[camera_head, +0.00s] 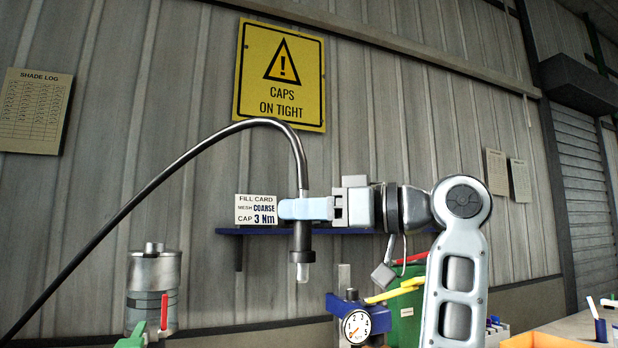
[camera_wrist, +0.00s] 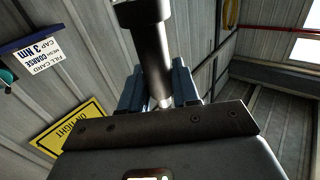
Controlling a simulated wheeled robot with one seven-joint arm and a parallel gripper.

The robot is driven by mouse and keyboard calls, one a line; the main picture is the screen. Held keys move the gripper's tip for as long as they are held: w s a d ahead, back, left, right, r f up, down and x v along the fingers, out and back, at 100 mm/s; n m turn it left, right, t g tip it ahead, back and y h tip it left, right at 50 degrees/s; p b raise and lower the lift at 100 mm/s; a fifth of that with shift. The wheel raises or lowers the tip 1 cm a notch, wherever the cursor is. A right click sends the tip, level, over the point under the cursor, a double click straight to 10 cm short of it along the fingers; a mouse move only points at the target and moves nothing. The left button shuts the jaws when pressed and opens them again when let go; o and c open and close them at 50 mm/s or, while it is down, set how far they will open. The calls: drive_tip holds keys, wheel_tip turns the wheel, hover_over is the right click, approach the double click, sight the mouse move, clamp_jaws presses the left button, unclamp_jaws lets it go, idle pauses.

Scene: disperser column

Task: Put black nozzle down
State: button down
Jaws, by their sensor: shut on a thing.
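The black nozzle (camera_head: 302,240) hangs upright in the head view, with a dark collar and a pale clear tip at its lower end. A dark hose runs from its top, arching over and down to the lower left. My gripper (camera_head: 306,208) is shut on the nozzle from the right and holds it in the air in front of the wall. In the wrist view the dark nozzle (camera_wrist: 152,50) stands between the blue-grey fingers (camera_wrist: 160,88). The nozzle's gripped part is mostly hidden by the fingers in the head view.
A blue shelf (camera_head: 228,232) on the wall holds a fill card (camera_head: 256,209). Below are a metal canister (camera_head: 153,275) at left, a dial gauge (camera_head: 356,326) on a blue tool, and a green container (camera_head: 408,308) with yellow handles. Open air surrounds the nozzle tip.

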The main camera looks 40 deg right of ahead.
drive_tip(key=s+a+f+m+h, duration=0.1)
drive_tip(key=a+f+m+h, duration=0.1)
drive_tip(key=f, duration=1.7)
drive_tip(key=s+a+f+m+t+h, duration=0.1)
drive_tip(key=a+f+h, duration=0.3)
drive_tip(key=f, duration=1.4)
drive_tip(key=a+f+m+t+h, duration=0.1)
drive_tip(key=a+f+m+h, duration=0.1)
drive_tip(key=f, duration=1.7)
drive_tip(key=shift+s+a+f+m+h, duration=0.4)
drive_tip(key=shift+a+h, duration=0.1)
drive_tip(key=shift+a, duration=0.65)
